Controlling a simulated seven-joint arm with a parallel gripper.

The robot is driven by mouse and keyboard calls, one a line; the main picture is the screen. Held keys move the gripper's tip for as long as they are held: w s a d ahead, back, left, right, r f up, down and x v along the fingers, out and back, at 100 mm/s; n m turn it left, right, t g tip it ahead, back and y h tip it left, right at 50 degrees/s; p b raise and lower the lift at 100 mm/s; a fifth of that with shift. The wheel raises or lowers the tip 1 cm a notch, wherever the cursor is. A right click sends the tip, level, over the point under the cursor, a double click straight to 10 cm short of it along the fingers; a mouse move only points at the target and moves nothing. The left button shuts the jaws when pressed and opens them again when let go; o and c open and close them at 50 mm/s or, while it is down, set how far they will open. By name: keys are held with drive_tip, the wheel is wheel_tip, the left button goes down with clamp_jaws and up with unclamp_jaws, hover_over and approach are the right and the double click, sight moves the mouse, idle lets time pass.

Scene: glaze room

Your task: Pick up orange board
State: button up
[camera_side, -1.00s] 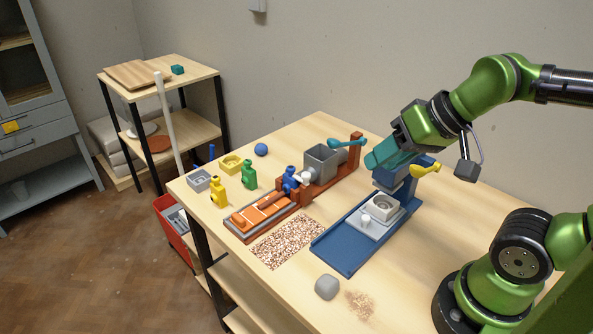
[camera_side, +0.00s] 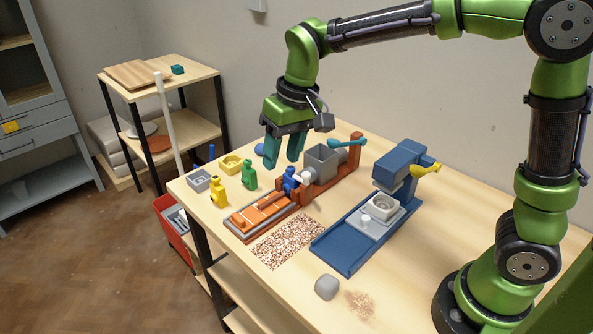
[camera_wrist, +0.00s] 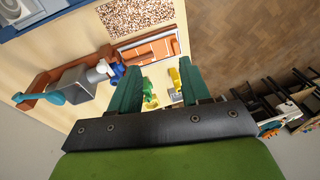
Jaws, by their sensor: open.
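The orange board (camera_side: 258,214) lies flat at the front left of the table, in a grey-edged tray at the end of the brown machine. Pale lines cross its face, and small orange blocks sit on it. In the wrist view the orange board (camera_wrist: 150,50) shows beyond the fingertips. My gripper (camera_side: 284,163) points down with its two teal fingers apart and nothing between them. It is above the back of the table, behind the board. In the wrist view my gripper (camera_wrist: 160,70) is also open and empty.
The brown machine's grey box (camera_side: 321,160), a blue press (camera_side: 345,238) and a speckled patch (camera_side: 287,241) lie to the right.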

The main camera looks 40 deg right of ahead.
drive_tip(key=w+a+f+n+g+h, duration=0.1)
drive_tip(key=w+a+f+g, duration=0.1)
drive_tip(key=w+a+f, duration=0.4)
hover_over(239, 218)
drive_tip(key=shift+h, duration=0.3)
drive_tip(key=f, duration=0.7)
drive_tip(key=shift+s+a, duration=0.15)
drive_tip(key=shift+s, duration=0.15)
drive_tip(key=shift+w+d+f, duration=0.1)
drive_tip(key=shift+w+f, duration=0.05)
drive_tip(key=shift+f, duration=1.3)
drive_tip(key=shift+w+d+f, duration=0.1)
drive_tip(key=shift+f, duration=1.3)
clamp_jaws()
